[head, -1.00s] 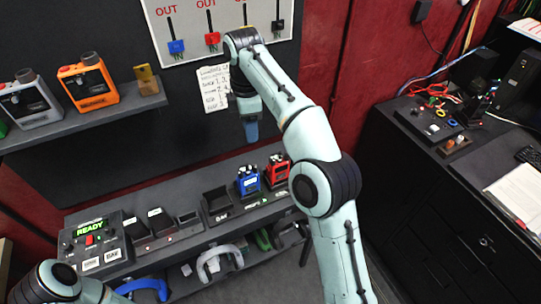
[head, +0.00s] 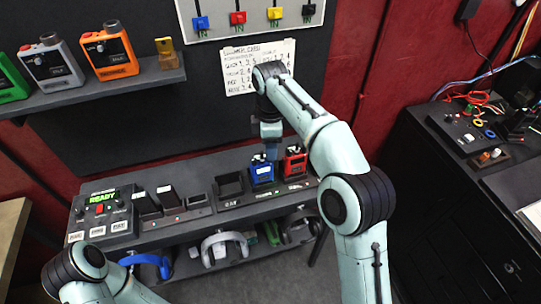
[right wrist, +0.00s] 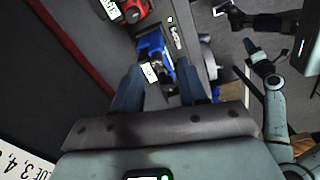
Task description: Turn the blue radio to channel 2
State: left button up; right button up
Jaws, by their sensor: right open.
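The blue radio (head: 262,172) stands upright in a slot of the bench rack, left of a red radio (head: 294,163). It has a small white label on its front and knobs on its top. My right gripper (head: 269,152) is just above the blue radio and hides part of its top. In the right wrist view the gripper (right wrist: 160,88) is open, and the blue radio (right wrist: 152,48) lies ahead between its two fingers. I cannot tell whether a finger touches it. The channel setting is too small to read. My left gripper is not in view.
A console with a green READY display (head: 100,198) stands at the bench's left. A handwritten paper (head: 236,78) hangs on the wall behind my right arm. Orange (head: 109,50) and grey (head: 50,62) devices sit on the upper shelf.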

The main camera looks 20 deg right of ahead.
jog(key=shift+w+f+b, duration=0.2)
jog(key=shift+f+b, duration=0.1)
jog(key=shift+f, duration=1.15)
grip_shut()
jog(key=shift+s+r+m+p, duration=0.1)
jog(key=shift+r+m+p, duration=0.1)
jog(key=shift+m+p, duration=0.25)
jog(key=shift+w+f, duration=0.2)
grip_release()
jog(key=shift+s, duration=0.2)
jog(key=shift+w, duration=0.1)
